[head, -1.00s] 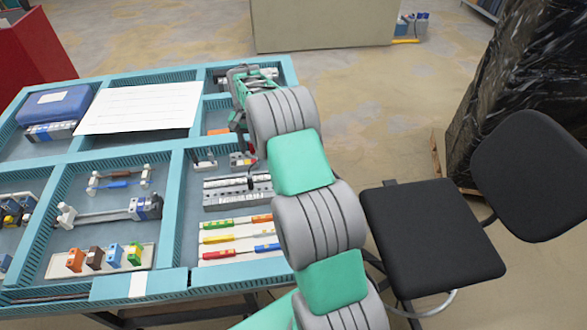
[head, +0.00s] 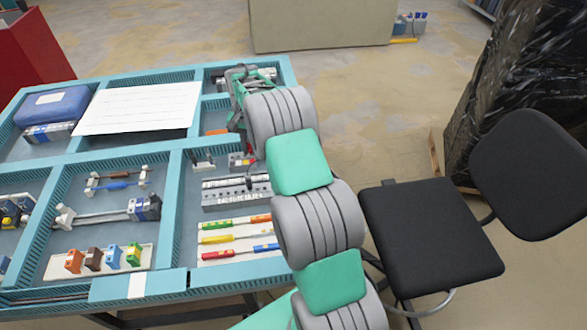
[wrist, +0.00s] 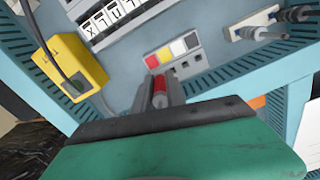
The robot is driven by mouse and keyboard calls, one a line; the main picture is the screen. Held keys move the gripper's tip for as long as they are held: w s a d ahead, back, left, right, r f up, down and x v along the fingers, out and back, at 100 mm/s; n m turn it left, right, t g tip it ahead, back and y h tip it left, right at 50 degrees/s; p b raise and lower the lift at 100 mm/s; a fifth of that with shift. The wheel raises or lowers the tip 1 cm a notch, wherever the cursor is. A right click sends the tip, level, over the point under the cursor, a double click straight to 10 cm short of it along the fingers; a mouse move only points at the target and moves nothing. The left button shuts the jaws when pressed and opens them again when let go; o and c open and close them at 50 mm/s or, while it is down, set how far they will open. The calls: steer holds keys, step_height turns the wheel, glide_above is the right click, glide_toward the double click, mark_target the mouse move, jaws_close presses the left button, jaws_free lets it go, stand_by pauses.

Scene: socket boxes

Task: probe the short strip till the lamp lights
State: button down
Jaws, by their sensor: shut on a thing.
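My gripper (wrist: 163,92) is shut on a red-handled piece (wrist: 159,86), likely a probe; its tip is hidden. In the head view, my gripper (head: 236,120) is over the right side of the bench, mostly behind my arm. A grey strip with a row of white lettered tiles (wrist: 115,18) is at the top left of the wrist view; it also shows in the head view (head: 232,194). A small grey block with red, yellow and white squares (wrist: 172,52) lies just beyond the red piece. I cannot tell which part is the lamp, or whether it is lit.
A yellow box with a dark cable (wrist: 78,62) is left in the wrist view; grey plugs on a white base (wrist: 262,28) are at right. Blue divider walls (head: 178,215) edge the compartments. Coloured-handled tools (head: 235,238) lie nearer. A black chair (head: 430,235) stands right.

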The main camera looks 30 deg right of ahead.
steer(key=shift+r+p, duration=0.9)
steer(key=shift+r, duration=0.9)
step_height(320, 180, up, 4)
steer(key=a+n+p, duration=0.2)
steer(key=n+p, duration=0.2)
steer(key=n, duration=0.2)
steer(key=shift+w+f+b, duration=0.2)
steer(key=shift+f+b, duration=0.4)
steer(key=shift+f, duration=0.7)
steer(key=shift+w+f+b, duration=0.2)
steer(key=shift+f+b, duration=0.35)
steer(key=shift+f, duration=0.7)
steer(key=shift+f, duration=0.1)
